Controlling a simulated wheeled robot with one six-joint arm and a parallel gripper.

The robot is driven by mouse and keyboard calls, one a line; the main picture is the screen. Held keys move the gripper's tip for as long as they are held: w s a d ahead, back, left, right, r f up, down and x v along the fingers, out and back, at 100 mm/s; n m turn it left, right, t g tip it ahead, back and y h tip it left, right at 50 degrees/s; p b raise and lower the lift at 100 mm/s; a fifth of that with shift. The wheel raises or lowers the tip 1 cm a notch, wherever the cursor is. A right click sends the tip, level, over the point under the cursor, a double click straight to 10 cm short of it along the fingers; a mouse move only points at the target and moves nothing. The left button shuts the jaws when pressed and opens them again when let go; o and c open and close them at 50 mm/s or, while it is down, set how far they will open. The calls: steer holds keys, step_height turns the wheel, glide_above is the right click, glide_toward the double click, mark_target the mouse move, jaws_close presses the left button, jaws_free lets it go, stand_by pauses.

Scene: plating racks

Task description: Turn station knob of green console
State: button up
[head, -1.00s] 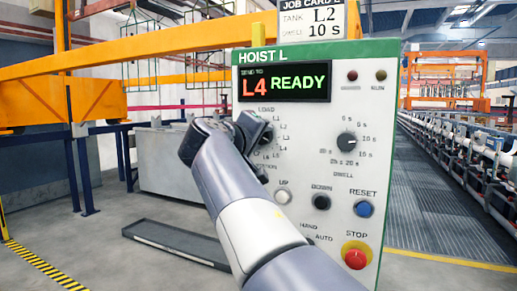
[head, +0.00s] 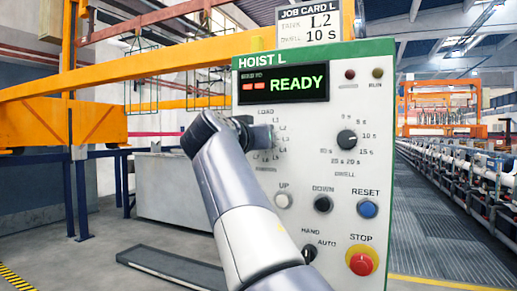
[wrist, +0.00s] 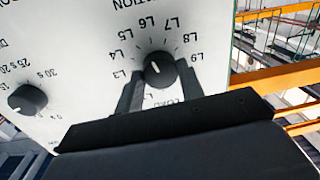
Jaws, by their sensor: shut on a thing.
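The console (head: 300,190) is a white panel with a green top band reading HOIST L. Its station knob (wrist: 159,70) is black and round with a white pointer mark, ringed by labels such as L3 to L9 in the wrist view, where the panel appears upside down. My gripper (wrist: 160,82) has one finger on each side of this knob and is shut on it. In the head view my gripper (head: 255,135) covers the knob and part of the station scale. The display (head: 284,85) shows two red dashes and green READY.
A job card (head: 308,25) on top reads tank L2, dwell 10 s. A dwell knob (head: 347,140), UP, DOWN and RESET buttons, a HAND/AUTO switch and a red STOP button (head: 361,261) are nearby. A dark floor tray (head: 170,268) lies left of the console.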

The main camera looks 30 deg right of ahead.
steer(key=shift+w+f+m+h+b, duration=0.15)
steer(key=shift+m+b, duration=1)
steer(key=shift+m, duration=1.05)
steer(key=shift+s+f+m+h+b, duration=0.15)
steer(key=shift+m+b, duration=0.95)
steer(key=shift+m, duration=1.1)
steer(key=shift+w+r, duration=0.1)
steer(key=shift+r, duration=0.05)
steer(key=o, duration=1)
steer(key=v, duration=1.1)
